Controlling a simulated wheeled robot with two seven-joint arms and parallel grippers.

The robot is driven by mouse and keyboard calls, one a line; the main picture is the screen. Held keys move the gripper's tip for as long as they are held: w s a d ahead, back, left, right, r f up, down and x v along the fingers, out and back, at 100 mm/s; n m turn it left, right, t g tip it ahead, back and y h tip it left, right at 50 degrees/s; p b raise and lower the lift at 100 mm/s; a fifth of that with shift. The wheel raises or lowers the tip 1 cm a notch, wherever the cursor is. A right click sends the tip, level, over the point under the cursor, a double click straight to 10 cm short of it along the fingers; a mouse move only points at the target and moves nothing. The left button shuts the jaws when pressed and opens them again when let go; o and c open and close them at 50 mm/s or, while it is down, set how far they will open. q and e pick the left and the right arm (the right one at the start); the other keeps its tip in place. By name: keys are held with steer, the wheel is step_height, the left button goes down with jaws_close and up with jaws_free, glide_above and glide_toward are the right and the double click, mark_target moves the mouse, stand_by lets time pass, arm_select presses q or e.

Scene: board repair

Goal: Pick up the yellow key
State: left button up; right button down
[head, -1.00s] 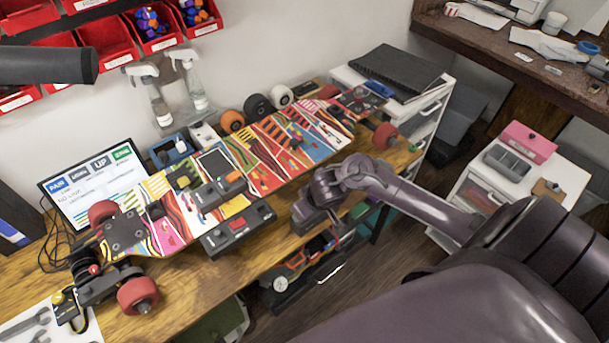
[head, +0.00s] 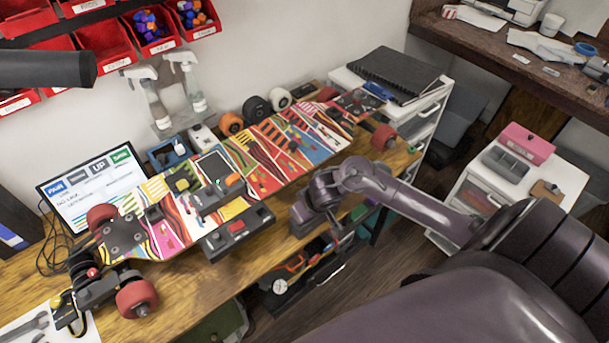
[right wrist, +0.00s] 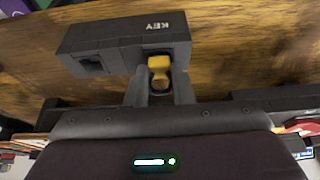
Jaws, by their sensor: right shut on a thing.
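The yellow key (right wrist: 159,66) shows in the right wrist view, at the face of a black block (right wrist: 110,45) marked KEY. My right gripper (right wrist: 161,90) is shut on it, with a finger on each side. The key's far end meets the block's opening and is hidden there. The block also has a square hole to the left of the key. In the head view my right gripper (head: 312,212) is at the front edge of the bench, and the key cannot be made out. My left gripper is not in view.
A colourful skateboard deck (head: 268,165) lies along the wooden bench (head: 205,295). A dark box with red buttons (head: 237,230) sits at its front edge, left of my right gripper. A screen (head: 95,190) and spray bottles (head: 187,85) stand behind. An open drawer (head: 300,275) is below.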

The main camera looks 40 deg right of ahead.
step_height(320, 180, up, 20)
steer(key=p, duration=0.8)
steer(key=shift+f, duration=0.1)
steer(key=w+a+p, duration=0.4)
steer(key=a, duration=0.6)
steer(key=shift+p, duration=0.4)
